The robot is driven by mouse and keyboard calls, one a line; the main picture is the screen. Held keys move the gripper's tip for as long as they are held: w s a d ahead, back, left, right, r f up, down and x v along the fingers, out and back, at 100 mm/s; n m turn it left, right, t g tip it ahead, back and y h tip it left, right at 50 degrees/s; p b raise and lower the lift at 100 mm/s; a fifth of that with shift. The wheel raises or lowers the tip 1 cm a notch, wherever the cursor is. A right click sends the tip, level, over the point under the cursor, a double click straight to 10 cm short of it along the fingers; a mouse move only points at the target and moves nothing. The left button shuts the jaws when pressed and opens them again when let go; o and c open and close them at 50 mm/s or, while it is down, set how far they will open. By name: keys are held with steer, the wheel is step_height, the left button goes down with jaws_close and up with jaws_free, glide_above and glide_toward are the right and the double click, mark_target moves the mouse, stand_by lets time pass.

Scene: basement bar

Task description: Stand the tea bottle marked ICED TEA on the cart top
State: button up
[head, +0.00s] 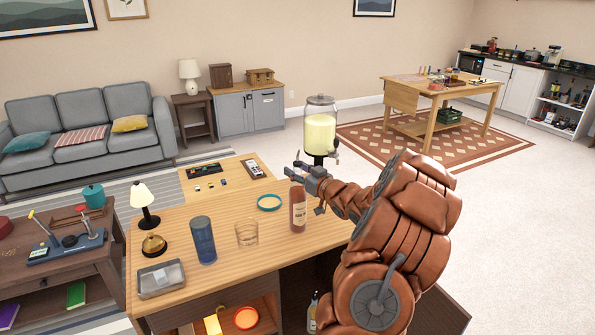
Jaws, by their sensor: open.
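A reddish-brown bottle (298,210) with a pale label stands upright on the near wooden counter; its label is too small to read surely. Another bottle (313,312) with a light label shows low beside the counter, partly hidden by my arm. My gripper (297,170) is open and empty, just above and behind the reddish-brown bottle's neck in the picture; I cannot tell whether they touch. No surface is clearly marked as the cart; a wooden table with a lower shelf (455,84) stands far off on the patterned rug.
The counter (200,285) also holds a drink dispenser (320,130), a blue tumbler (203,240), a clear glass (247,234), a teal ring (269,202), a lamp (144,200), a bell (153,244) and a metal tray (161,279). Open floor (520,220) lies right.

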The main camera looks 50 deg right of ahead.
steer(key=s+a+b, duration=0.1)
steer(key=s+b, duration=0.2)
steer(key=s, duration=0.9)
steer(key=shift+a, duration=0.15)
steer(key=shift+w+r, duration=0.1)
steer(key=w+a+f+g+h, duration=0.2)
steer(key=w+a+g, duration=0.3)
steer(key=w, duration=0.1)
steer(key=s+a+f+g, duration=0.25)
steer(key=a+g, duration=0.25)
steer(key=a, duration=0.4)
steer(key=s+a+f+n+g+y, duration=0.1)
steer(key=s+a+g, duration=0.8)
steer(key=s+a, duration=2)
steer(key=y, duration=0.2)
steer(key=shift+s+a+g+y, duration=0.2)
steer(key=shift+a+g+y, duration=0.1)
steer(key=shift+g+y, duration=0.1)
steer(key=shift+f, duration=0.1)
steer(key=shift+c, duration=0.2)
